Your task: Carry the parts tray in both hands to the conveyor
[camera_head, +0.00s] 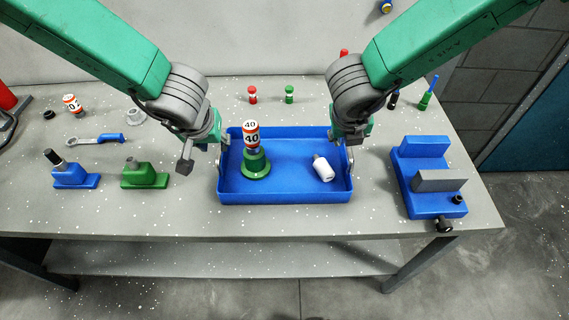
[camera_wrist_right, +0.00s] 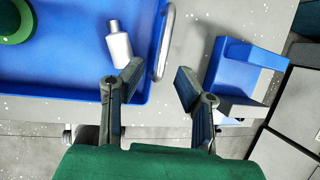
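The blue parts tray (camera_head: 285,197) lies on the grey workbench. It holds a green flanged part (camera_head: 256,166) with a red-and-white can marked 40 (camera_head: 251,136) over it, and a white bottle (camera_head: 323,169) lying on its side. My left gripper (camera_head: 203,152) is open at the tray's left end, close to the left metal handle (camera_head: 225,150). My right gripper (camera_wrist_right: 160,88) is open and empty in the wrist view; the right metal handle (camera_wrist_right: 164,45) lies just beyond its fingertips, roughly between them. In the head view my right arm partly hides that end. No conveyor is in view.
A blue vise (camera_head: 425,185) stands right of the tray. A green block (camera_head: 146,177), a blue block (camera_head: 73,177) and a wrench (camera_head: 95,139) lie to the left. Small red (camera_head: 252,94) and green (camera_head: 289,94) pieces stand behind the tray. The bench's front edge is close to the tray.

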